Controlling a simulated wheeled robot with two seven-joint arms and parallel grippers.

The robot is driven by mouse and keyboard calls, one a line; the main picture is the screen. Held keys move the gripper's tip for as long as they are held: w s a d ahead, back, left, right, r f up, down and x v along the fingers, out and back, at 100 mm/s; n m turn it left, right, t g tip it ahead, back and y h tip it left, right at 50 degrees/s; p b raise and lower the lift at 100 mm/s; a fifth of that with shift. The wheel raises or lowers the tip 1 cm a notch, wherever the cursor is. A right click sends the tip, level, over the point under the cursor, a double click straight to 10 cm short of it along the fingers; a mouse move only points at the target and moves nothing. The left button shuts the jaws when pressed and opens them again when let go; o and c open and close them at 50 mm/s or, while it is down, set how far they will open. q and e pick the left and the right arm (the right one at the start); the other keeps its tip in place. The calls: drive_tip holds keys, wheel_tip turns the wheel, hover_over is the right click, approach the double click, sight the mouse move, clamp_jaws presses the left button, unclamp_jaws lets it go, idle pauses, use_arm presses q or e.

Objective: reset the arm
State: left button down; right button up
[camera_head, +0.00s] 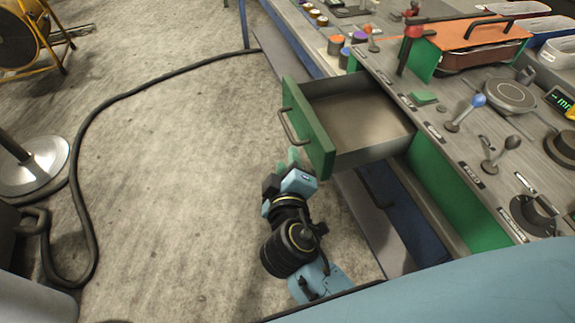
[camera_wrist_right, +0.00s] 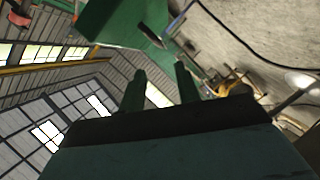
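My right gripper (camera_head: 287,160) is just below and left of the open drawer's green front (camera_head: 308,135) in the head view, its arm reaching up from the lower edge. In the right wrist view its two dark green fingers (camera_wrist_right: 161,82) stand apart with nothing between them. The green drawer front (camera_wrist_right: 125,20) shows above the fingers there, with a gap in the picture. The grey drawer inside (camera_head: 355,118) looks empty. My left gripper is in neither view.
The bench (camera_head: 440,130) on the right carries levers, a round dial plate (camera_head: 503,95) and an orange-lidded box (camera_head: 480,35). The drawer handle (camera_head: 290,125) juts out to the left.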

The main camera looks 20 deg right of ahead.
drive_tip(key=shift+s+a+r, duration=0.15)
drive_tip(key=shift+s, duration=0.35)
drive_tip(key=s+f+n+g+y, duration=0.15)
drive_tip(key=s+f+g, duration=0.3)
drive_tip(key=f, duration=1.15)
drive_tip(key=s+f+m+g+y, duration=0.1)
drive_tip(key=s+f+g+y, duration=0.3)
drive_tip(key=f, duration=1.2)
drive_tip(key=s+d+f+m+g, duration=0.1)
drive_tip(key=s+d+f, duration=0.3)
drive_tip(key=s, duration=0.5)
drive_tip(key=s+d+f+m+g, duration=0.2)
drive_tip(key=s+d+f+m, duration=0.1)
drive_tip(key=s+f, duration=0.4)
drive_tip(key=s+d+f+m+g, duration=0.2)
drive_tip(key=s+d+f, duration=0.4)
drive_tip(key=s, duration=0.5)
drive_tip(key=shift+s+h, duration=0.35)
drive_tip(key=shift+h, duration=0.1)
